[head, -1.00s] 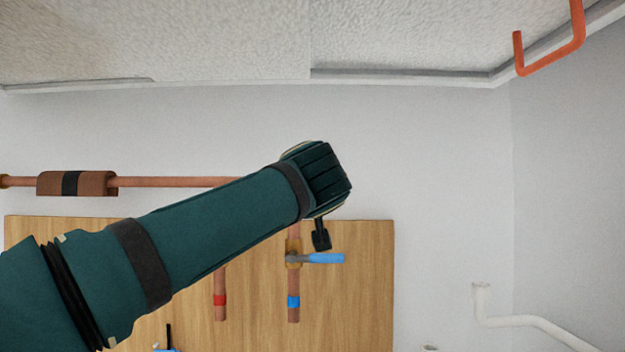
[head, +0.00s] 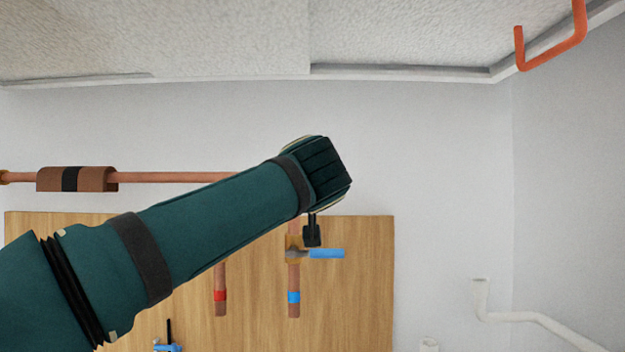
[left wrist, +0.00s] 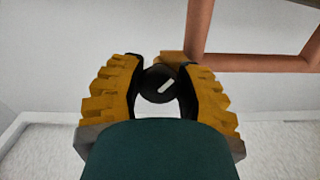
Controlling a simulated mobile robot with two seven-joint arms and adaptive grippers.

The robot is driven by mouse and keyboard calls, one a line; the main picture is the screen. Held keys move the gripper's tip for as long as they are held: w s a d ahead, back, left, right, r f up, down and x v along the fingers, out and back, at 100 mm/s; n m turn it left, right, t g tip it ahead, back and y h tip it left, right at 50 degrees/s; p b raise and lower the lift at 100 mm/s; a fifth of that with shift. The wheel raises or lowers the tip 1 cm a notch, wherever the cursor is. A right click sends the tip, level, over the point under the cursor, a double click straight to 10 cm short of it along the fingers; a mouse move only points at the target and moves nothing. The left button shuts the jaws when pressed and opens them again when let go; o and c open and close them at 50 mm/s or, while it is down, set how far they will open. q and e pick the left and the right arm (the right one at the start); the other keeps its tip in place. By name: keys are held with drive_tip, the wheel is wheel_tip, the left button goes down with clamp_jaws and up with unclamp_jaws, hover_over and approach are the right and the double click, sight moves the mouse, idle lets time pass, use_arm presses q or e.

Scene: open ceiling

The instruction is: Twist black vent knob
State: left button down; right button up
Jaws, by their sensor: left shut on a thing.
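The round black vent knob (left wrist: 156,87) with a short white slanted mark on its face shows in the left wrist view. The yellow ridged fingers of my left gripper (left wrist: 160,92) stand on either side of it, with their black inner pads closed around it. In the head view my left arm reaches up to the wall, and its dark wrist end hides the knob and most of the gripper. My right gripper is in neither view.
A copper pipe (head: 180,178) runs along the wall above a wooden board (head: 350,300). A blue lever valve (head: 326,254) is on the board just below my wrist. An orange pipe (head: 549,60) hangs at the upper right. White pipe (head: 535,320) is lower right.

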use_arm(q)
drive_tip(key=m, duration=0.2)
drive_tip(key=shift+m, duration=0.4)
drive_tip(key=m, duration=0.3)
drive_tip(key=shift+m, duration=0.3)
drive_tip(key=m+p, duration=0.1)
drive_tip(key=m, duration=0.2)
drive_tip(key=shift+r+m, duration=0.1)
drive_tip(key=shift+m, duration=0.2)
drive_tip(key=m+p, duration=0.1)
drive_tip(key=m, duration=0.2)
drive_tip(key=shift+m, duration=0.4)
drive_tip(key=m+p, duration=0.2)
drive_tip(key=m, duration=0.2)
drive_tip(key=shift+r, duration=0.1)
drive_tip(key=m+p, duration=0.1)
drive_tip(key=m, duration=0.3)
drive_tip(key=m+p, duration=0.1)
drive_tip(key=m, duration=0.1)
drive_tip(key=shift+m, duration=2.2)
